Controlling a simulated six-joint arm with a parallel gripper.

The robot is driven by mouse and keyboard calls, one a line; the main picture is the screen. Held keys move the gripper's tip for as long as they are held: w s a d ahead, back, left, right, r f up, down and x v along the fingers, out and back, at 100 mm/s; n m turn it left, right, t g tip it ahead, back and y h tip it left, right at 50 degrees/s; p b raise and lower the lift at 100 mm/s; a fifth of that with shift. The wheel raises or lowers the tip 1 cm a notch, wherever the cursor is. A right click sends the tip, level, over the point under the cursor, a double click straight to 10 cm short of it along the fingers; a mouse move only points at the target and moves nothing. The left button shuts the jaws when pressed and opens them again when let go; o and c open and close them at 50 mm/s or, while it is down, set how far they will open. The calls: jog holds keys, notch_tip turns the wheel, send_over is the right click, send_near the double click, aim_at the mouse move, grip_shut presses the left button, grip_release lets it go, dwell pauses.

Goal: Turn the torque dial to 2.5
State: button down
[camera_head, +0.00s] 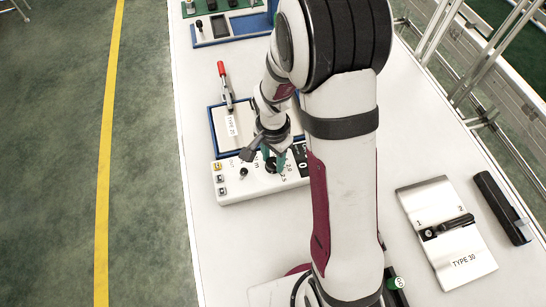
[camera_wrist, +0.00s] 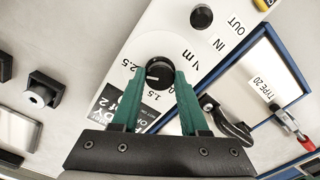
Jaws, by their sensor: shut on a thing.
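The torque dial (camera_wrist: 159,73) is a round black knob on a white control box (camera_head: 232,193), with printed numbers around it. In the wrist view, 2.5 shows at its upper left and 1.5 below it. A small pale mark shows on the knob's face, toward its lower left; its exact reading is too small to tell. My gripper (camera_wrist: 160,76) has teal fingers on either side of the dial and is shut on it. In the head view my gripper (camera_head: 272,162) is over the box, and its fingers and wrist hide most of the dial.
A second black knob (camera_wrist: 201,17) by IN and OUT and a display (camera_head: 303,160) are on the box. A blue-framed board labelled TYPE 20 with a red-handled clamp (camera_head: 224,83) stands behind. A TYPE 30 plate (camera_head: 466,247) and black bar (camera_head: 501,207) lie right.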

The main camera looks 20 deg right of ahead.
aim_at(273, 162)
jog(key=shift+c, duration=2.1)
grip_release()
notch_tip(273, 162, up, 16)
jog(key=s+a+n+y, duration=0.1)
jog(key=s+n, duration=0.2)
jog(key=s, duration=0.7)
jog(key=s+a+r+n, duration=0.1)
jog(key=s+a+n, duration=0.1)
jog(key=s, duration=0.8)
jog(key=shift+s+a+n+y, duration=0.25)
jog(key=shift+n+y, duration=0.15)
jog(key=shift+n, duration=0.1)
